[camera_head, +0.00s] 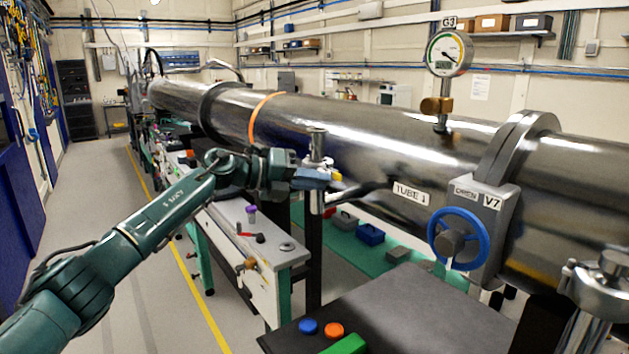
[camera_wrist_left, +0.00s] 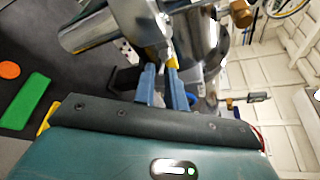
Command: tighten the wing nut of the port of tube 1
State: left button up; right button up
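A small yellow piece (camera_head: 337,177), possibly the wing nut, shows at the fingertips. In the left wrist view, the yellow piece (camera_wrist_left: 173,62) is at the tip of the right-hand finger. A narrow gap lies between the fingers (camera_wrist_left: 161,72); their grip is unclear. My right gripper is out of view.
A valve with a blue handwheel (camera_head: 458,238), labelled V7, and a gauge (camera_head: 448,53) labelled G3 are on the right. Another metal fitting (camera_head: 600,285) stands at lower right. A dark bench top (camera_head: 420,315) carries coloured buttons. The floor aisle (camera_head: 120,230) at left is clear.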

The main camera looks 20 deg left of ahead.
pick_arm(q)
jog(key=b+v, duration=0.3)
jog(key=v, duration=1)
jog(key=shift+b, duration=0.3)
jog(key=shift+r, duration=0.1)
jog(key=s+d+f+n+t+h, duration=0.25)
jog(key=d+f+n, duration=0.45)
jog(key=f, duration=0.4)
jog(key=s+d+f+n+t+h, duration=0.1)
jog(key=s+d+f+n+t, duration=0.3)
jog(key=d+f, duration=0.6)
jog(key=s+a+f+n+g+y, duration=0.1)
jog(key=s+f+n+g+y, duration=0.3)
jog(key=s+f+n+y, duration=0.9)
jog(key=s+f+n, duration=0.9)
jog(key=s+f, duration=0.3)
jog(key=f, duration=0.2)
jog(key=shift+s+a+f, duration=0.15)
jog(key=shift+a+f, duration=0.1)
jog(key=shift+a, duration=0.1)
